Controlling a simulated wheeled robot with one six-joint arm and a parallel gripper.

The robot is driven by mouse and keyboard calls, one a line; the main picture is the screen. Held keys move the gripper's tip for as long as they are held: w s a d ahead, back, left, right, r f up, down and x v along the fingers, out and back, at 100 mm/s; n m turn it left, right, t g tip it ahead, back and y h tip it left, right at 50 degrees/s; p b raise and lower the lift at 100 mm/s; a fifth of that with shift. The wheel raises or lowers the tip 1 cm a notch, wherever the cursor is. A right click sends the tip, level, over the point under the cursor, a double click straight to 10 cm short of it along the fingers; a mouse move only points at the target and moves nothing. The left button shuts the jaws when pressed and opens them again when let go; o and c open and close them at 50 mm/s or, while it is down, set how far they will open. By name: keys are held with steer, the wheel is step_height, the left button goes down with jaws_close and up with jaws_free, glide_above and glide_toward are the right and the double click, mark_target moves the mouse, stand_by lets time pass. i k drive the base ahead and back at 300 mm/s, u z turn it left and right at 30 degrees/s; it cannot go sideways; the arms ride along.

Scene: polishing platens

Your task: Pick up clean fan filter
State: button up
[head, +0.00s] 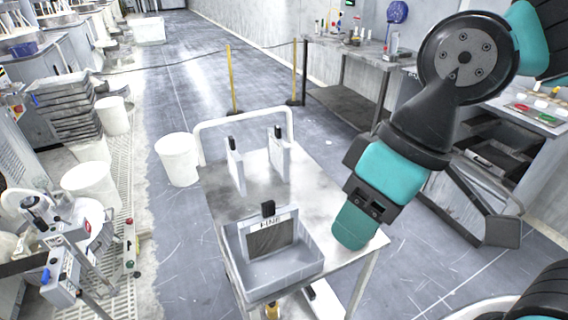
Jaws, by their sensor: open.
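Two thin white panels with black grips on top, which look like the fan filters, stand upright on the steel cart (219,198): a left panel (236,168) and a right panel (279,157). A third, framed panel with a dark mesh face (270,240) and a black grip stands in the grey bin (268,275) at the cart's near end. I cannot tell which one is clean. My gripper (356,228), teal and black, is open and hangs at the cart's right edge, right of the bin and panels. It holds nothing visible; its fingers are seen end-on and partly hidden.
The cart's push handle (243,117) rises at its far end. White buckets (178,158) stand on the floor to the left. A steel workbench (350,48) and yellow barrier post (232,80) stand behind. The cart top right of the panels is clear.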

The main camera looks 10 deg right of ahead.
mark_target(278, 149)
steer(key=k, duration=1.1)
steer(key=z, duration=0.65)
steer(key=i, duration=1.5)
steer(key=u, duration=0.7)
steer(key=i, duration=0.45)
steer(key=u, duration=0.35)
